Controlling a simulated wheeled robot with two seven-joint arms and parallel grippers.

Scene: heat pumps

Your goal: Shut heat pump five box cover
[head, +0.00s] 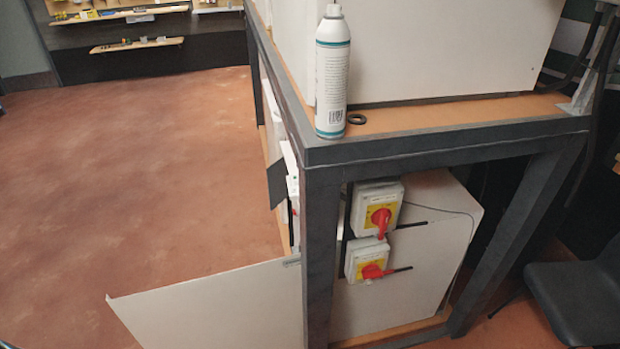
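A white panel (215,308), which looks like an open box cover, sticks out to the left from the dark frame's near corner post in the head view. Its upper edge slopes down to the left and its lower part runs out of the picture. A white box (432,262) stands low inside the frame, behind two switches. I cannot read a number that marks either as heat pump five. Neither of my grippers shows in the view.
The dark metal frame (322,262) carries a wooden top with a spray can (332,75) and a black ring (356,119). Red-handled switches (377,209) are on the frame's near side. A dark chair (585,300) stands at the right. The reddish floor (130,170) at the left is clear.

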